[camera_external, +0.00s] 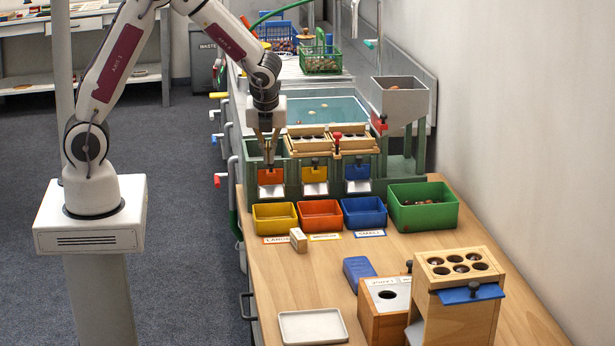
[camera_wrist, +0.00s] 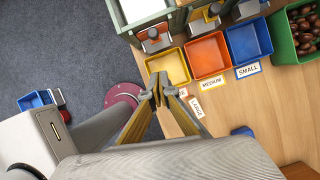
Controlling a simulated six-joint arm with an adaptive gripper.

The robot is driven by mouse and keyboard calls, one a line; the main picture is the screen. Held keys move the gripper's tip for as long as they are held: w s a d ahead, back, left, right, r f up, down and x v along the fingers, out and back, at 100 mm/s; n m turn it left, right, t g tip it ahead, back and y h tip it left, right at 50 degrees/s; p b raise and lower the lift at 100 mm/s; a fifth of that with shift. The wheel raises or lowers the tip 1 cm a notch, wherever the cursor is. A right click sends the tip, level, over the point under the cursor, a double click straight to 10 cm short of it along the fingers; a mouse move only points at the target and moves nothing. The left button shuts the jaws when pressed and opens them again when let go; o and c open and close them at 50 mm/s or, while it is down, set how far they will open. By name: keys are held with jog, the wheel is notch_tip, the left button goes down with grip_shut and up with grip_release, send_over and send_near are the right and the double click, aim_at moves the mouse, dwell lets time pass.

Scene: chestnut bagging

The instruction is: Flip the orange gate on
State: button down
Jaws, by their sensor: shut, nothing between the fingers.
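The orange gate (camera_external: 265,178) is the left of three coloured gates on the green sorting frame. A pale metal chute lip sits below it. My gripper (camera_external: 269,165) points down right at this gate, its tips in front of or just above it; contact cannot be told. In the wrist view my gripper (camera_wrist: 160,88) is shut and empty, its tips over the near edge of the yellow bin (camera_wrist: 168,66). A gate with a dark knob (camera_wrist: 153,36) shows beyond it, apart from the tips in that picture.
The yellow gate (camera_external: 315,174) and blue gate (camera_external: 357,172) stand to the right. The orange bin (camera_external: 320,226), blue bin (camera_external: 364,223) and green crate (camera_external: 424,218) line the front. A small wooden block (camera_external: 298,240) lies before the bins.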

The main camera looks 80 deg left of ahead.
aim_at(270, 178)
jog(key=w+a+f, duration=0.1)
jog(key=a+f, duration=0.5)
jog(key=shift+a, duration=0.2)
dwell(0.7)
jog(key=shift+r, duration=0.15)
jog(key=shift+r, duration=1.85)
